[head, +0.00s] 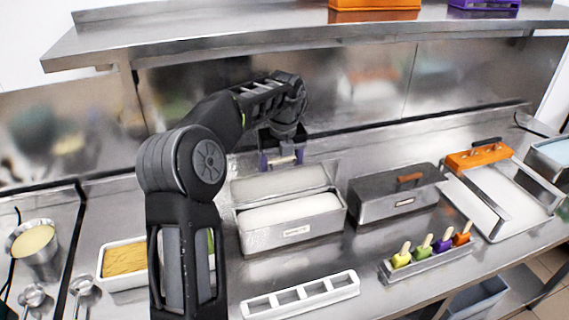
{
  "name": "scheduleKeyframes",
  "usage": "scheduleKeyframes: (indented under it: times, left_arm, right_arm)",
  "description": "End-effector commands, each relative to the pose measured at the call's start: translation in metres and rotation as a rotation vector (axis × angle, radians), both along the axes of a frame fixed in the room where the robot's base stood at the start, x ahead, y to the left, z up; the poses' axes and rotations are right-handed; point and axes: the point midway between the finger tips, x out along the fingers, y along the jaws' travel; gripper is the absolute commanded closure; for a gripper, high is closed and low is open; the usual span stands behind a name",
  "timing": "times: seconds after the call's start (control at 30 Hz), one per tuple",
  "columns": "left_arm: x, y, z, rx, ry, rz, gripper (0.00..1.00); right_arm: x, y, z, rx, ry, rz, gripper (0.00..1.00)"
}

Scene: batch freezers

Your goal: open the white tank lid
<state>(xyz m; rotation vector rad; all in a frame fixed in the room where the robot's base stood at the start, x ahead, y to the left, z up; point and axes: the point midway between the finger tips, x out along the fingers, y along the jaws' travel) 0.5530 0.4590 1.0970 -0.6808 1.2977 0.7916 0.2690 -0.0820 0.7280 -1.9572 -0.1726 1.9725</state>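The white tank (291,233) is a metal box with a label on its front, in the middle of the counter in the head view. Its white contents show through the open top. Its lid (279,184) stands raised and tilted back at the rear edge. A pale handle (283,160) is at the lid's upper edge. My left gripper (281,158) is at the handle, its purple-tipped fingers spread apart, one near each end. I cannot tell whether they touch it. My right gripper is not in view.
A closed dark-lidded tank (396,195) with a brown handle stands right of the white tank. An open tank with an orange part (478,156) is farther right. A popsicle rack (430,262) and white slotted tray (300,297) lie in front. A shelf (300,35) hangs above.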

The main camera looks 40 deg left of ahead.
Motion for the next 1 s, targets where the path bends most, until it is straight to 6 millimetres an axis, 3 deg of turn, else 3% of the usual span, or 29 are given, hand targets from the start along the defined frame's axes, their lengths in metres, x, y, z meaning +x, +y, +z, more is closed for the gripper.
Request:
scheduleKeyframes:
  times: [0.43,0.47,0.73,1.0]
  left_arm:
    - [-0.0018,0.0006,-0.0008,-0.011,0.008,-0.002,1.00]
    - [-0.0018,0.0006,-0.0008,-0.011,0.009,-0.002,0.27]
    - [-0.0021,0.0003,-0.0011,-0.012,0.009,-0.001,0.05]
    - [-0.0019,0.0000,-0.0010,-0.010,0.008,-0.001,0.05]
  right_arm:
    - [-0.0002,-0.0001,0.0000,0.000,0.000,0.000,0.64]
    - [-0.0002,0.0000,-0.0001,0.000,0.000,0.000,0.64]
    - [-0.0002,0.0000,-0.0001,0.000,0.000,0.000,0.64]
    - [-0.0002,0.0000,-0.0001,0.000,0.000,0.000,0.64]
